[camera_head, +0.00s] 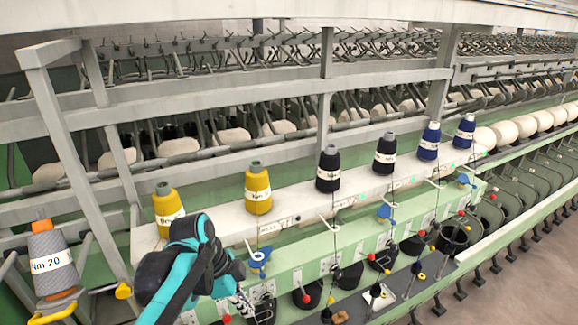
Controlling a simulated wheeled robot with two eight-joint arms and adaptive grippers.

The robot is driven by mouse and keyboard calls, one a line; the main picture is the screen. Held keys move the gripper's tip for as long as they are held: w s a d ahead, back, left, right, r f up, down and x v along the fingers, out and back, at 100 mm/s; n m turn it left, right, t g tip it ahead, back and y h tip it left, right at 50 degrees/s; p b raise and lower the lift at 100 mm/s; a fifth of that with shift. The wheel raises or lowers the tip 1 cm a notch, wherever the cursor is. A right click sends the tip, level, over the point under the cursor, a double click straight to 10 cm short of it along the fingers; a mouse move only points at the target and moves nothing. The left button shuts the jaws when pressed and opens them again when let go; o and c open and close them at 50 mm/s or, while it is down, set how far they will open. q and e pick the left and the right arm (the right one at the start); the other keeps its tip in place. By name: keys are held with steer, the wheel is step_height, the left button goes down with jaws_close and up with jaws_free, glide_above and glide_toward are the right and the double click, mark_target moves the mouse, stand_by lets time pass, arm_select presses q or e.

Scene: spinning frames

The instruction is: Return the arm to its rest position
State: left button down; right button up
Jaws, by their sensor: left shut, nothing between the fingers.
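My left arm comes in from the bottom left in black and teal, bent at an elbow in front of the machine. My left gripper (254,307) points down and right, low at the front edge of the spinning frame (292,262). It is shut and nothing shows held in it; its tips are partly lost among dark machine parts. My right gripper is not in view.
Yellow cones (258,190) (167,209), black cones (328,170) (385,154) and blue cones (429,142) (465,131) stand on the white ledge (290,208). A grey "Nm 20" cone (52,262) stands at left. Guides, blue knobs and dark cups line the front.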

arm_select(q)
steer(key=s+a+f+n+t+y+b, duration=0.1)
steer(key=f+n+b, duration=0.4)
steer(key=f+b, duration=0.6)
steer(key=s+a+f+n+t+y+b, duration=0.1)
steer(key=s+a+f+n+t+b, duration=0.2)
steer(key=f+n+b, duration=0.3)
steer(key=s+a+f+n+t+y+b, duration=0.1)
steer(key=a+f+n+b, duration=0.3)
steer(key=f+b, duration=1.1)
step_height(320, 180, down, 4)
steer(key=shift+s+f+n+t+y+b, duration=0.2)
steer(key=shift+s+n+t+y+b, duration=0.1)
steer(key=shift+s+n+t, duration=0.7)
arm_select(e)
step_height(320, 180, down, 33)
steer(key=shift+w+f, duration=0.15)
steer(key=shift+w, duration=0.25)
arm_select(q)
steer(key=shift+w, duration=0.15)
